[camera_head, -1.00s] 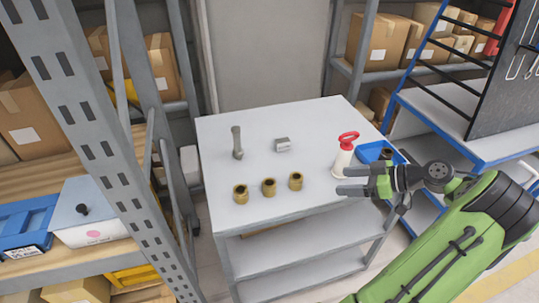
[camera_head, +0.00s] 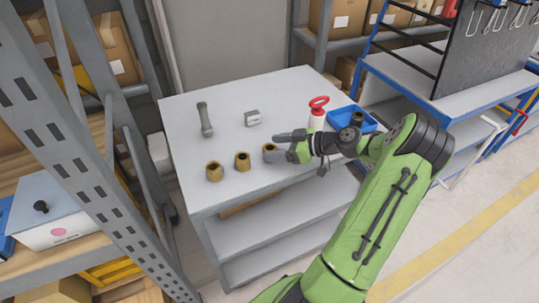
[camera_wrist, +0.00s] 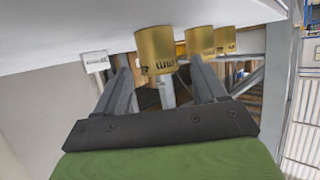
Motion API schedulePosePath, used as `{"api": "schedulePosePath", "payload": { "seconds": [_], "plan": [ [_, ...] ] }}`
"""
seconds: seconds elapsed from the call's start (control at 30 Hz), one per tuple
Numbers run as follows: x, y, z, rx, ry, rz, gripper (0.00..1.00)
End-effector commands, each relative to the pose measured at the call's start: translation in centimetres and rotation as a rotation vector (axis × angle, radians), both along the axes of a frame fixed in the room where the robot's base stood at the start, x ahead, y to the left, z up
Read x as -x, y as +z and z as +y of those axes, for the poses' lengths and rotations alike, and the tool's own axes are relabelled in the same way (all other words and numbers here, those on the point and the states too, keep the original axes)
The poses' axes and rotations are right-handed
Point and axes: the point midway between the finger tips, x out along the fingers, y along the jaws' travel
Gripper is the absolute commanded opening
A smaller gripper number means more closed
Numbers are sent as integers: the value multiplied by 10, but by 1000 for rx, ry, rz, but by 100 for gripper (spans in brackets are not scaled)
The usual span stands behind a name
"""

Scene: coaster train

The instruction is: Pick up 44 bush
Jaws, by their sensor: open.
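Three brass bushes stand upright in a row on the grey table (camera_head: 180,110): a left bush (camera_head: 214,172), a middle bush (camera_head: 242,162) and a right bush (camera_head: 269,149). My gripper (camera_head: 272,147) is open at the right bush, its fingers partly covering it in the head view. In the wrist view, the nearest bush (camera_wrist: 155,50) shows in the gap between my open fingertips (camera_wrist: 158,64). Two more bushes (camera_wrist: 200,40) stand behind it to the right. Dark markings show on the bushes, but I cannot read which is 44. I cannot tell whether a finger touches one.
A grey bolt-like part (camera_head: 205,119) and a small metal block (camera_head: 252,117) lie farther back on the table. A shelf post (camera_head: 100,160) rises at left.

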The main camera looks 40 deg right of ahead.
Motion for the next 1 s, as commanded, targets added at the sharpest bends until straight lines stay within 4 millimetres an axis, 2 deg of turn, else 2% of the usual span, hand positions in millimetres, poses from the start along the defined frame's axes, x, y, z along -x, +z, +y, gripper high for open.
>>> {"api": "schedulePosePath", "payload": {
  "seconds": [0.2,0.6,0.87,1.0],
  "plan": [
    [-2,0,1,0,-1,0,71],
    [-1,0,0,0,-1,0,10],
    [-1,4,0,1,-1,-1,8],
    [-1,33,0,7,-1,-3,8]
  ]
}}
